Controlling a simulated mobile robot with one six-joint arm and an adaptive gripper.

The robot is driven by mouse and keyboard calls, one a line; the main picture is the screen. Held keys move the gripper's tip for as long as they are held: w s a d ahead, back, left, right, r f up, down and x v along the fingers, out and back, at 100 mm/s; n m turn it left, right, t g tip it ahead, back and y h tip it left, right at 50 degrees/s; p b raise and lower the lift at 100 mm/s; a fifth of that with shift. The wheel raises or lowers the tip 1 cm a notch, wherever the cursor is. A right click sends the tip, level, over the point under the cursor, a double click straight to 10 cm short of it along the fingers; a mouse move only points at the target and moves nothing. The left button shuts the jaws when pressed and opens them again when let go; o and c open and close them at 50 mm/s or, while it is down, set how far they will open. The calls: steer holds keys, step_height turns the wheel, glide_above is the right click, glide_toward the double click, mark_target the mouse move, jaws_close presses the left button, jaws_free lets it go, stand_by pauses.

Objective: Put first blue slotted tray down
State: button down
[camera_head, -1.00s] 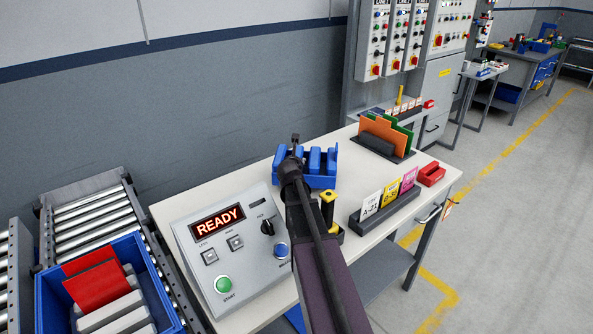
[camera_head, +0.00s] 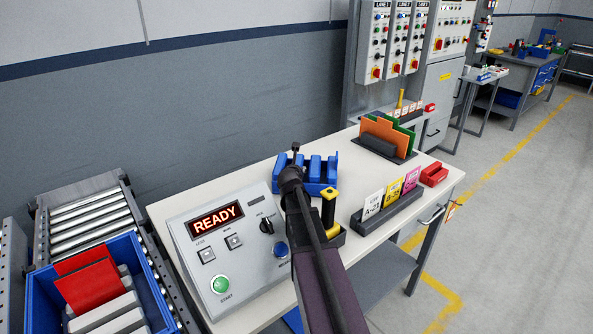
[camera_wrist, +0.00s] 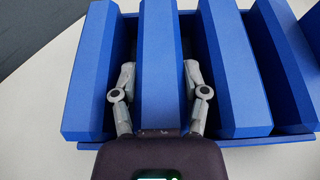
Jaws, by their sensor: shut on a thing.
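The blue slotted tray (camera_head: 318,171) is at the back of the white table, beyond the control box. In the wrist view it shows several upright blue bars, with a low blue wall (camera_wrist: 272,138) along the near side. My gripper (camera_head: 294,160) is at the tray's left part in the head view. In the wrist view its two fingers straddle one blue bar (camera_wrist: 160,75), one on each side, and are shut on it. The fingertips are hidden down between the bars. The tray looks level and on or very close to the tabletop; I cannot tell whether it touches.
A grey control box (camera_head: 228,255) reading READY stands left of my arm. A yellow-handled tool (camera_head: 329,207) in a holder and a card rack (camera_head: 390,207) stand to the right. An orange and green folder rack (camera_head: 386,140) is behind. A blue crate (camera_head: 40,290) sits on the roller conveyor.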

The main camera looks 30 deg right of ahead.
steer(key=shift+c, duration=0.6)
jaws_free()
steer(key=shift+f, duration=0.1)
steer(key=p+v, duration=0.4)
steer(key=v, duration=0.8)
steer(key=shift+p, duration=0.35)
